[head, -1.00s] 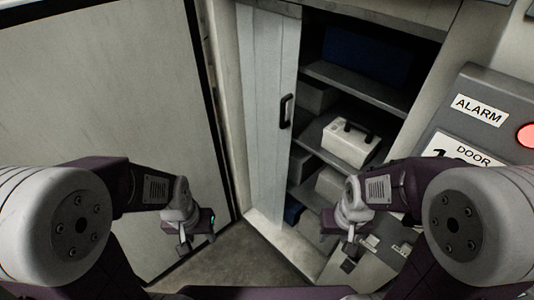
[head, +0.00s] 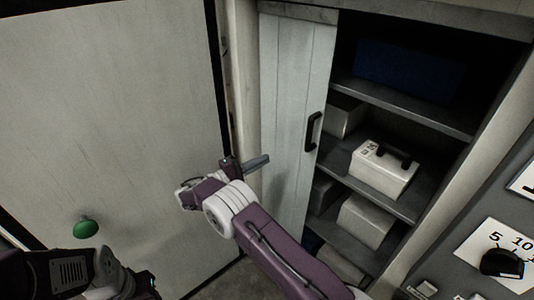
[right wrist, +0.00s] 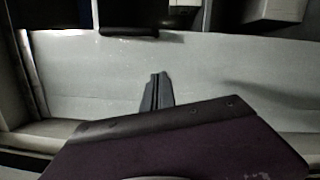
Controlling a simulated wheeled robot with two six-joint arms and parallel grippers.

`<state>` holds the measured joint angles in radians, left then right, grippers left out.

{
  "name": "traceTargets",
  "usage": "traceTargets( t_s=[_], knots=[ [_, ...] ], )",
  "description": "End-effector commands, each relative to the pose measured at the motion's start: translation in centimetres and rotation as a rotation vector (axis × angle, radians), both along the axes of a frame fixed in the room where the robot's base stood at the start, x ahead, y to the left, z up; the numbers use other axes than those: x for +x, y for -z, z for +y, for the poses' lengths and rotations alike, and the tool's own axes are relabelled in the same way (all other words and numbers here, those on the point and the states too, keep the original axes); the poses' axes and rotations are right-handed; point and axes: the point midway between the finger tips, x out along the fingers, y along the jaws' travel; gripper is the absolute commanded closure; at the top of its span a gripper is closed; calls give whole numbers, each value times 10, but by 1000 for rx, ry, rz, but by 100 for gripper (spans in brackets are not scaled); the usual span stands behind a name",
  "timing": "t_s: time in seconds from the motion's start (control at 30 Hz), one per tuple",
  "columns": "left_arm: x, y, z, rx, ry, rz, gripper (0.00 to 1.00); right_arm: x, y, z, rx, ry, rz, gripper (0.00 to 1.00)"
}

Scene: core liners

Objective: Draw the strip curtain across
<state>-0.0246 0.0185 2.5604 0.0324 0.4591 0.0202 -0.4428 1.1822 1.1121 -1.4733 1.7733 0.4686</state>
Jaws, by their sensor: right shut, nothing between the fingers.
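The strip curtain (head: 292,105) is a pale panel with vertical strips, drawn to the left side of the cupboard opening, leaving the shelves bare. Its black handle (head: 314,131) is on its right edge. My right gripper (head: 262,162) is shut and empty, in front of the curtain's left part, left of and lower than the handle. In the right wrist view the shut fingers (right wrist: 156,92) point at the pale curtain (right wrist: 220,75), with the handle (right wrist: 128,32) apart at the top. My left gripper (head: 145,288) is at the bottom left, its fingers out of frame.
The open shelves hold a white case (head: 384,170) with a dark handle, a blue bin (head: 410,70) and several grey boxes. A large pale panel (head: 110,130) stands at the left, with a green knob (head: 85,227).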

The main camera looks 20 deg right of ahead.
Motion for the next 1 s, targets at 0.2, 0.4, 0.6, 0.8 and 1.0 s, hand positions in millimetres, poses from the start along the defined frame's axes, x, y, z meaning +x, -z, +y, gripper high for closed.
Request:
traceTargets(
  t_s=[0.2, 0.4, 0.6, 0.8, 1.0],
  knots=[
    [0, -5, 0, 0, 0, 0, 57, 2, -4, -9, -5, 2, -3, 100],
    [0, -17, 0, 0, 0, 0, 57, 10, -8, -47, -4, 4, -1, 100],
    [0, -29, 0, 0, 0, 0, 57, 20, -11, -91, -3, 4, 0, 100],
    [0, -44, 0, 0, 0, 0, 57, 3, -19, -108, -3, 1, 2, 100],
    [0, -49, 0, 0, 0, 0, 57, -11, -20, -115, -2, 1, 0, 100]
  ],
)
